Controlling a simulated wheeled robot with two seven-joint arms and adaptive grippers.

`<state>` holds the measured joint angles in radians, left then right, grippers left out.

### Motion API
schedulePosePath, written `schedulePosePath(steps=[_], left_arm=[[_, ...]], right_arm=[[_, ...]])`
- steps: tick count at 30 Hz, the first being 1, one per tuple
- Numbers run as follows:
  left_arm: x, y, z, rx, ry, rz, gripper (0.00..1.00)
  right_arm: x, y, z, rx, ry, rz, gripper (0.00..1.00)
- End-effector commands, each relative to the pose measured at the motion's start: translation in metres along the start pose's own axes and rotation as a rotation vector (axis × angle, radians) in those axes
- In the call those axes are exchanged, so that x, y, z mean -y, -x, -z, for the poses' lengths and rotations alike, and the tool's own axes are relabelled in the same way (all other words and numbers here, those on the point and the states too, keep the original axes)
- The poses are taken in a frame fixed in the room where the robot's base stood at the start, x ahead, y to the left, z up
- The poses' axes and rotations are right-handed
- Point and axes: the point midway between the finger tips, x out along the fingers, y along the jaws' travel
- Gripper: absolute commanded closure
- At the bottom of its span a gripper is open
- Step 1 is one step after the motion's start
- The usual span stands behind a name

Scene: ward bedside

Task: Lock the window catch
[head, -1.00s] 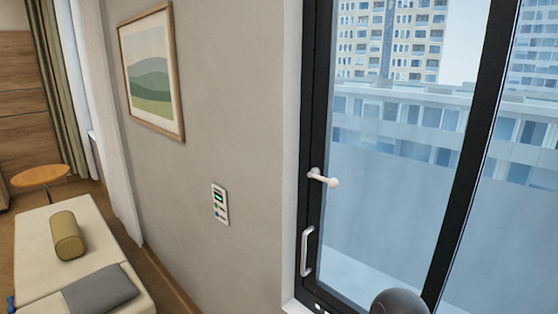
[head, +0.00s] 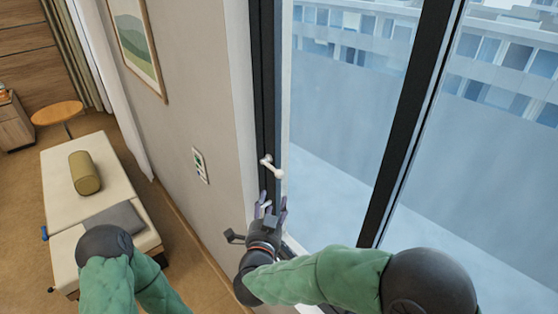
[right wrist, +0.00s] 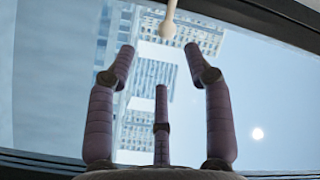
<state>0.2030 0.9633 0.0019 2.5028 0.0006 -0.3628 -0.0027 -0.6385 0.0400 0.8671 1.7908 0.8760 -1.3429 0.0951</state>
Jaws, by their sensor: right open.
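The white window catch (head: 271,166) is mounted on the dark window frame (head: 264,90), its short lever pointing to the right with a rounded end. My right gripper (head: 271,199) is open just below the catch, fingers pointing up, and looks apart from it. In the right wrist view, the pale rounded end of the catch (right wrist: 169,22) hangs beyond the spread fingertips (right wrist: 160,60), roughly midway between them, with nothing held. My left arm's green sleeve shows at the lower left of the head view; its gripper is out of view.
The grey wall with a small control panel (head: 200,165) is left of the window. A bed (head: 65,180) with a rolled cushion (head: 85,173) and a small round table (head: 57,112) stand further left. A dark window bar (head: 412,120) is right of the catch.

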Motion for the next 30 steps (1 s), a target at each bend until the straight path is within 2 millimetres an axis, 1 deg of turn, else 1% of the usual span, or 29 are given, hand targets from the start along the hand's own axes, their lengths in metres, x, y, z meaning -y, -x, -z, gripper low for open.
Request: schedulePosePath(steps=[1, 5, 8, 15, 21, 25, 30], left_arm=[[-0.001, 0.003, -0.001, 0.002, 0.000, 0.000, 0.60], [-0.002, 0.005, -0.001, 0.002, 0.000, 0.000, 0.60], [-0.003, 0.007, -0.002, 0.003, 0.000, 0.000, 0.60], [-0.006, 0.018, -0.002, 0.002, 0.000, 0.000, 0.60], [-0.009, 0.024, -0.002, 0.002, 0.000, 0.000, 0.60], [-0.009, 0.026, -0.002, 0.002, 0.000, 0.000, 0.60], [-0.010, 0.027, -0.002, 0.002, 0.000, 0.000, 0.60]], right_arm=[[0.005, 0.001, 0.004, -0.008, -0.006, 0.002, 0.48], [0.006, -0.005, 0.007, -0.017, -0.012, 0.000, 0.48], [0.005, -0.018, 0.007, -0.016, -0.011, -0.002, 0.48], [0.005, -0.062, 0.008, -0.016, -0.011, -0.002, 0.48], [0.006, -0.090, 0.008, -0.015, -0.011, 0.000, 0.48], [0.006, -0.101, 0.008, -0.014, -0.011, 0.001, 0.48], [0.005, -0.105, 0.007, -0.014, -0.011, 0.002, 0.48]])
